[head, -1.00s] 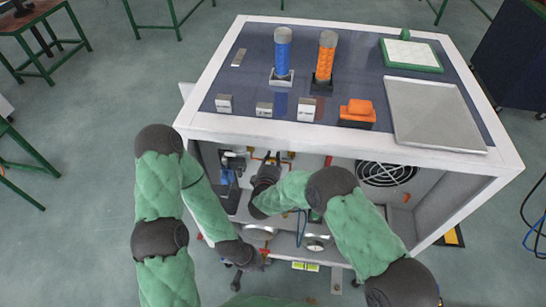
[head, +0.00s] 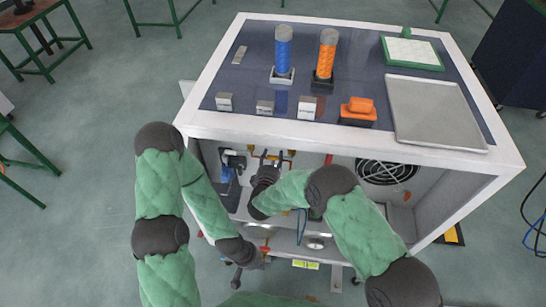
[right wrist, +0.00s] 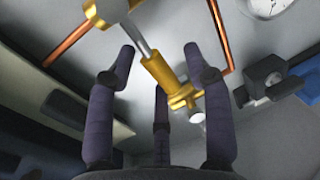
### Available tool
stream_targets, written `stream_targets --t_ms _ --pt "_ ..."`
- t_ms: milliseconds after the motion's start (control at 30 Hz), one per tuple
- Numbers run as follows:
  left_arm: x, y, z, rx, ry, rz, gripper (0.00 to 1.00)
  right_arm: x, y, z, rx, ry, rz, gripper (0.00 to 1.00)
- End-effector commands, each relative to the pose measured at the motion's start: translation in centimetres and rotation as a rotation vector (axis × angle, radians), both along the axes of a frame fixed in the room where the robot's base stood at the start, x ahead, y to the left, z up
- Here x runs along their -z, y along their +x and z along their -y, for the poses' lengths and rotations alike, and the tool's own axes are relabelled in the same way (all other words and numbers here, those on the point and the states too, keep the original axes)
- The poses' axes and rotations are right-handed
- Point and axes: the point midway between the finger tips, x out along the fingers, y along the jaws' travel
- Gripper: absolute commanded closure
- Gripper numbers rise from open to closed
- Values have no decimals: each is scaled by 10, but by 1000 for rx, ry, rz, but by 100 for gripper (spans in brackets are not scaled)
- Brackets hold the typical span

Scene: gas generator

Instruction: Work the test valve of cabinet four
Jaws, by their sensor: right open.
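The white cabinet (head: 345,141) stands open at the front, with pipes and fittings inside. My right gripper (head: 272,156) reaches in under its top, with its fingers spread apart. In the right wrist view the open, empty fingers (right wrist: 157,58) point at a brass valve (right wrist: 160,72) with a grey stem and a small brass cross-piece. The valve lies between the fingers in the picture; I see no grip on it. No label shows, so I cannot tell whether it is the test valve. My left gripper (head: 238,276) hangs low before the cabinet, its jaw state unclear.
Copper pipes (right wrist: 77,44), a gauge (right wrist: 268,6) and a dark clamp-like fitting (right wrist: 262,80) surround the valve. A round fan grille (head: 386,172) is inside at right. Blue (head: 283,50) and orange (head: 326,55) cylinders and a grey tray (head: 434,110) stand on top.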

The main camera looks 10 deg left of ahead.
Motion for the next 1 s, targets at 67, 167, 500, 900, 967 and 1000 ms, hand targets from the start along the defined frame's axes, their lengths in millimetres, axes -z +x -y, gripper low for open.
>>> stream_targets --t_ms 67,167,500,900,967,1000 --pt "0 0 0 0 0 0 100 -3 -11 -1 -3 -1 1 49" --pt "0 0 0 0 0 0 100 -7 -30 -1 -4 -1 1 49" --pt "0 0 0 0 0 0 100 -18 -91 -1 -3 -1 0 49" --pt "0 0 0 0 0 0 100 -22 -109 0 0 -1 0 49" --pt "0 0 0 0 0 0 100 -22 -109 0 0 -1 0 49" --pt "0 0 0 0 0 0 100 -22 -109 0 0 -1 0 49"
